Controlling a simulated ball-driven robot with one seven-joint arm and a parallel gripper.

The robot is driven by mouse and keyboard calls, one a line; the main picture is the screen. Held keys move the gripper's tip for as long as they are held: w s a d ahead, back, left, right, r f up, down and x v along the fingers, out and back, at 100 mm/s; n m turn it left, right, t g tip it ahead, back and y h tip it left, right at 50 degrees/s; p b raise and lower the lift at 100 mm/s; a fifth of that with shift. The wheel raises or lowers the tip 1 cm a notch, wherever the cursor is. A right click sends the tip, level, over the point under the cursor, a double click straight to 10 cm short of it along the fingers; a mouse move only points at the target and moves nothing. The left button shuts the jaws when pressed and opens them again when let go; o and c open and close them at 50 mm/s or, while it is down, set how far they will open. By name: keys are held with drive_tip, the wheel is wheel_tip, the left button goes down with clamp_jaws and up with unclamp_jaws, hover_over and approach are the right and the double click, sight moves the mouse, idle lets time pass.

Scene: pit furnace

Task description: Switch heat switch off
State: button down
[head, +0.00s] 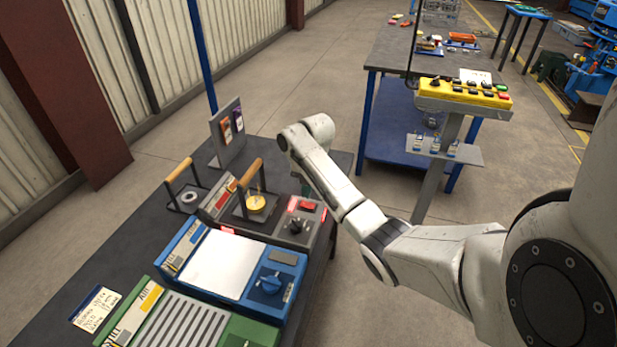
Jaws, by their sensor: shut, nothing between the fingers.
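The grey furnace unit (268,225) on the dark bench has a red switch (308,206) on its right end. A black knob (297,225) sits just in front of that switch. Red lit marks show beside them. The labels are too small to read, so I cannot confirm which control is the heat switch. My arm reaches in from the right, with its wrist above the bench's right side. My gripper (305,187) is mostly hidden behind the arm; a small part shows just above the red switch. It appears shut and empty. I cannot tell whether it touches the switch.
A handled lid piece with a yellow round part (256,203) stands on the unit. A blue unit (215,265) with a blue knob and a green unit (180,320) sit nearer. An upright grey plate (227,135) stands behind. A yellow control box (464,94) is at right.

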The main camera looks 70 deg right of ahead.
sight(305, 203)
drive_tip(key=shift+w+f, duration=0.15)
drive_tip(key=shift+f, duration=1.15)
drive_tip(key=shift+w+f, duration=0.1)
drive_tip(key=shift+f, duration=0.15)
drive_tip(key=shift+s+r+p, duration=0.1)
drive_tip(key=shift+s+p, duration=0.6)
drive_tip(key=shift+s, duration=0.15)
